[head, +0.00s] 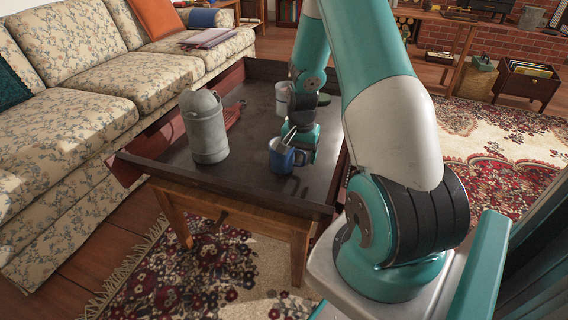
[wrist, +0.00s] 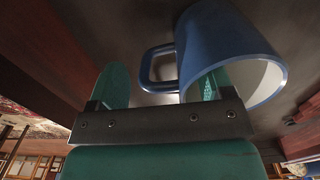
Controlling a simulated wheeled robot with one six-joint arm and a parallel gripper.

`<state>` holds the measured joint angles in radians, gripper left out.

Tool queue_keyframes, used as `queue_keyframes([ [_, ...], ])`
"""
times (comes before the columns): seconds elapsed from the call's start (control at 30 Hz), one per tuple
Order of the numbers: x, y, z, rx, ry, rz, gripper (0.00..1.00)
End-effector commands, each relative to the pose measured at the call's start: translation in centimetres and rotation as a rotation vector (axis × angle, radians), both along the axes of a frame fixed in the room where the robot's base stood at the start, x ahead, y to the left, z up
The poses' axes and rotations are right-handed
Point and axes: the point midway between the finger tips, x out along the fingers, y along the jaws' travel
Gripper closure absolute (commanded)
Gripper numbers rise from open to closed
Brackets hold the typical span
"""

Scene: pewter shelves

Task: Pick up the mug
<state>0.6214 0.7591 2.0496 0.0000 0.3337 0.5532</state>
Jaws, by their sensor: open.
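A blue mug (head: 281,160) with a pale inside stands on the dark tray-topped table (head: 250,188), near its front right. In the wrist view the mug (wrist: 225,40) fills the upper right, with its handle toward the left. My gripper (wrist: 162,80) is open, with the handle between its two green fingers. The left finger is outside the handle. The right finger overlaps the mug's mouth and seems to reach inside it; contact cannot be told. In the head view my gripper (head: 290,137) is right above the mug and partly hides it.
A grey lidded canister (head: 206,130) stands left of the mug, with a red object (head: 234,114) behind it. A pale cup (head: 282,98) stands farther back, partly beside my arm. The table has a raised rim. A floral sofa (head: 75,125) lines the left side.

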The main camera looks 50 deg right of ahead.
Motion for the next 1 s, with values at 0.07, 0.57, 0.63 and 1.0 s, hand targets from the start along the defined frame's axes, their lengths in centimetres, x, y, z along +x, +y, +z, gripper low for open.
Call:
queue_keyframes([
  [0.07, 0.0, 0.0, -0.2, -0.001, -0.001, 0.000, 0.26],
  [0.57, 0.0, 0.0, 0.0, -0.001, -0.002, 0.000, 0.85],
  [0.63, 0.0, 0.0, 0.0, -0.001, -0.002, 0.000, 0.85],
  [1.0, 0.1, 0.0, 3.2, -0.003, -0.003, 0.000, 0.85],
])
